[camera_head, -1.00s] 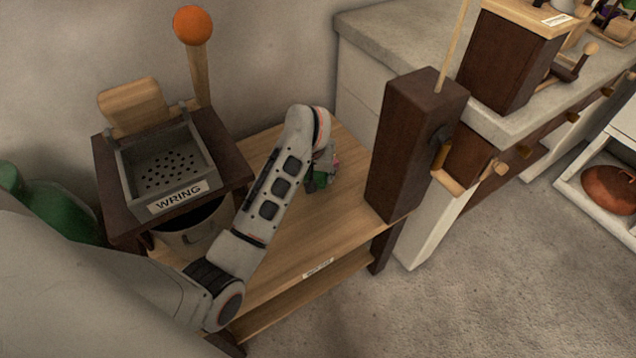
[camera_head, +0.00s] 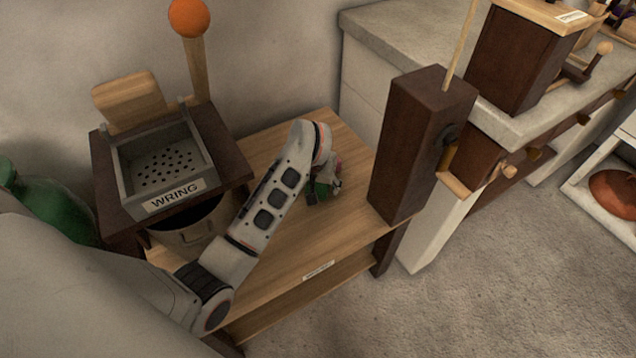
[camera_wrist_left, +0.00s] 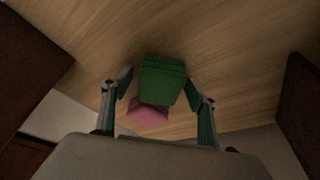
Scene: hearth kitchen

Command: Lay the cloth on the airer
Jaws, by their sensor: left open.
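A green folded piece (camera_wrist_left: 162,80) with a pink piece (camera_wrist_left: 148,113) against it lies on the wooden table in the left wrist view. I cannot tell whether either is the cloth. The green piece also shows in the head view (camera_head: 321,189), partly hidden by my gripper. My left gripper (camera_wrist_left: 160,92) is open, with one finger on each side of the green piece and a gap to it. In the head view this gripper (camera_head: 325,188) is over the table, mostly behind my wrist. I cannot make out an airer. My right gripper is out of view.
The wooden table (camera_head: 290,245) has free room in front of my arm. A perforated tray labelled WRING (camera_head: 160,165) stands left, above a pot (camera_head: 190,235). A dark upright box (camera_head: 415,150) stands at the table's right end, beside the counter (camera_head: 400,35).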

